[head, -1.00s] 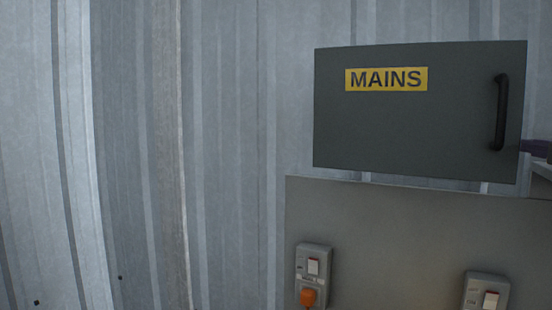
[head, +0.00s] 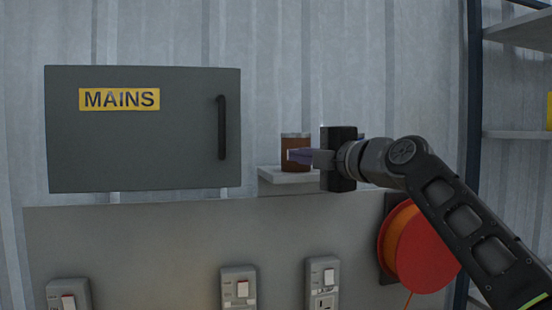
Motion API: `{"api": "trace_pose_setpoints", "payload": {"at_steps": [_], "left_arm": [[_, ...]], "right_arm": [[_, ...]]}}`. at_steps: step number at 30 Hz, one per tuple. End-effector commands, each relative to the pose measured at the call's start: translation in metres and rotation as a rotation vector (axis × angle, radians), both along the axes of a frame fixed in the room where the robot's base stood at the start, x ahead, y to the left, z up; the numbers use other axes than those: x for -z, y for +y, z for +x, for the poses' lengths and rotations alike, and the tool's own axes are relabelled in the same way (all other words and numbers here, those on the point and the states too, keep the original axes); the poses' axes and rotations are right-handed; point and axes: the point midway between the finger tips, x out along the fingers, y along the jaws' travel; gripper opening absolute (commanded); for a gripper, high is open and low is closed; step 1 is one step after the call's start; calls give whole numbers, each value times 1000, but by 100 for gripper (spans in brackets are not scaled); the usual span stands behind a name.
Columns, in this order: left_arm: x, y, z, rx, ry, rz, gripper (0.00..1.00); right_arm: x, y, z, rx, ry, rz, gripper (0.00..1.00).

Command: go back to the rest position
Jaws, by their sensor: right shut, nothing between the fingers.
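My right gripper (head: 302,156) comes in from the right of the head view, at the height of a small wall shelf. Its fingers point left and are shut with nothing between them. I cannot tell whether the fingers touch the jar. My left gripper is not in view.
A grey box marked MAINS (head: 150,150) with a black handle is on the wall to the left. Several switches and sockets (head: 239,288) sit on the grey panel below. A red and orange reel (head: 425,250) hangs behind my right arm. Shelving (head: 477,120) stands at the far right.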

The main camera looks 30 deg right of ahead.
Motion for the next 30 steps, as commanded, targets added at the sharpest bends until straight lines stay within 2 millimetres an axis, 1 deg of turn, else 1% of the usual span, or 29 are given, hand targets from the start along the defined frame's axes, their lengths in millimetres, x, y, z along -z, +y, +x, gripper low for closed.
{"api": "trace_pose_setpoints", "payload": {"at_steps": [1, 6, 22, 26, 27, 29, 30], "left_arm": [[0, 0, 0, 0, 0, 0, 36], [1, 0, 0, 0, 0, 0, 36], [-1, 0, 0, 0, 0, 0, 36], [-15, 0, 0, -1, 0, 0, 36], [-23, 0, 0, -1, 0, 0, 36], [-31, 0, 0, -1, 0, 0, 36], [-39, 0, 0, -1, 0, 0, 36]], "right_arm": [[0, -4, -2, 1, 1, -1, 0], [0, -9, -5, -2, 1, -2, 0], [-1, -9, -5, -2, 1, -1, 0], [-15, -9, -5, -2, 1, -1, 0], [-23, -9, -5, -2, 1, -1, 0], [-31, -9, -5, -2, 1, -1, 0], [-39, -9, -5, -2, 1, -1, 0]]}}
